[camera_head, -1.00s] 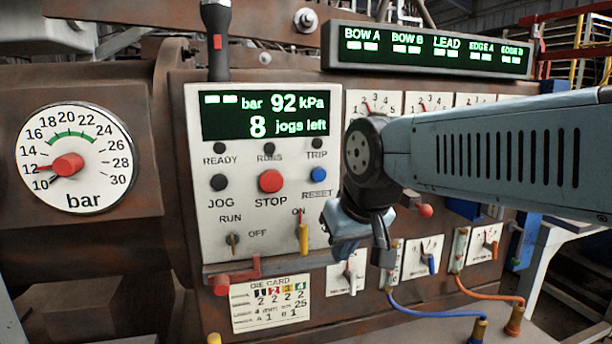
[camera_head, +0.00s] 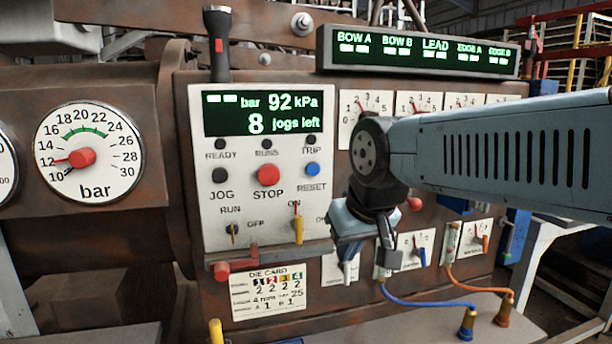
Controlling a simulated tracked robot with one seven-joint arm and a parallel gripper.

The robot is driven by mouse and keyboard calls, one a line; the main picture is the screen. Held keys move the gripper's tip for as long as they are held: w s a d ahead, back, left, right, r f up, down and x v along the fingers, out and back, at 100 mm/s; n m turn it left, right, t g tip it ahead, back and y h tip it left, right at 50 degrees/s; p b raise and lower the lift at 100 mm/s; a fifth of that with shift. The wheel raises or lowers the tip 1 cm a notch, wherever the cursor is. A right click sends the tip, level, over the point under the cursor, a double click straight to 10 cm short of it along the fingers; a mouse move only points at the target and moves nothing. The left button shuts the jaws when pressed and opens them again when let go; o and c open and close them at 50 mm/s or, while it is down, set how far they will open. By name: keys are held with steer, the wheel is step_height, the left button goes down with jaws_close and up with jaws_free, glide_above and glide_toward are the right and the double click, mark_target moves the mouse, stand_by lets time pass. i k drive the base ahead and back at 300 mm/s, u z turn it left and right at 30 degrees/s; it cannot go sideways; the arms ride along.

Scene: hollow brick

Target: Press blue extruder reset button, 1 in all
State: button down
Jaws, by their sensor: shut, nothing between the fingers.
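The blue reset button (camera_head: 312,169) is a small round button on the white control panel (camera_head: 222,200), above the word RESET and right of the red STOP button (camera_head: 268,174). It is in plain sight and nothing touches it.
A black JOG button (camera_head: 220,175), a RUN/OFF key switch (camera_head: 232,230) and a yellow lever (camera_head: 298,230) are nearby on the panel. A red-handled bar (camera_head: 236,266) juts out below. Blue (camera_head: 425,302) and orange (camera_head: 480,286) cables hang at lower right.

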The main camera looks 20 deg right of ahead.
mark_target(312, 170)
steer(key=k, duration=1.95)
steer(key=u, duration=0.45)
steer(key=i, duration=1)
steer(key=z, duration=0.05)
